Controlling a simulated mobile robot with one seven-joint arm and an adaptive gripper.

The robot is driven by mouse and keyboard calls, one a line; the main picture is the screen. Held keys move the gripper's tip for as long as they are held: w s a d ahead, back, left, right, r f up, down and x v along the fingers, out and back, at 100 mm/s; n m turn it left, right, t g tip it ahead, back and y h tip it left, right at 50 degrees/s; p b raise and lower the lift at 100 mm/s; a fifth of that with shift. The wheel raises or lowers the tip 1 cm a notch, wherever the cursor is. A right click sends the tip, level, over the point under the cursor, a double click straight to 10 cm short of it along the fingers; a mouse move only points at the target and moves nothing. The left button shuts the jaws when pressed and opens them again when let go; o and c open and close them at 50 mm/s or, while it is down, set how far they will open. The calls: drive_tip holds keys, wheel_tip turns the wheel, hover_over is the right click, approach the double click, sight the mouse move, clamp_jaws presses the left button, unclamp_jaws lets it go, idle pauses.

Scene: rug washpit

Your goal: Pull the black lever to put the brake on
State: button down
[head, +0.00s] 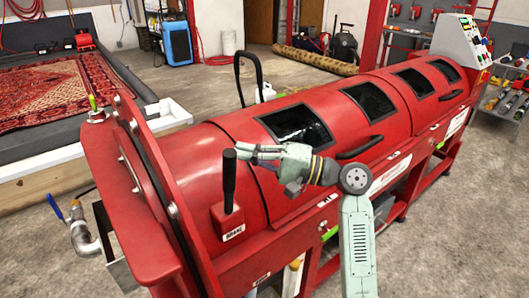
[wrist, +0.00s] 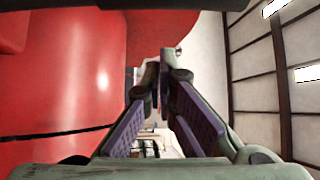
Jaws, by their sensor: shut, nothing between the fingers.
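The black lever (head: 229,182) stands nearly upright from a red bracket labelled BRAKE (head: 232,232) at the near left end of the red machine (head: 188,150). My gripper (head: 240,152) is at the height of the lever's upper end, just right of it in the head view. I cannot tell whether it touches the lever. The fingers are shut and empty; in the wrist view my gripper (wrist: 160,72) shows its tips together. I cannot make out the lever in the wrist view, where the machine's red surface (wrist: 75,75) fills the left side.
A red end flange (head: 160,200) rises left of the lever. A black curved handle (head: 242,75) stands behind the drum. Another black handle (head: 360,148) and dark windows (head: 296,124) lie along the drum. A patterned rug (head: 50,92) lies at the left.

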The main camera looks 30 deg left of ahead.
sight(229, 188)
drive_tip(key=s, duration=0.1)
drive_tip(key=s+p, duration=0.2)
drive_tip(key=shift+d+f, duration=0.2)
drive_tip(key=shift+d, duration=0.05)
drive_tip(key=shift+f+b, duration=0.1)
drive_tip(key=shift+b, duration=0.2)
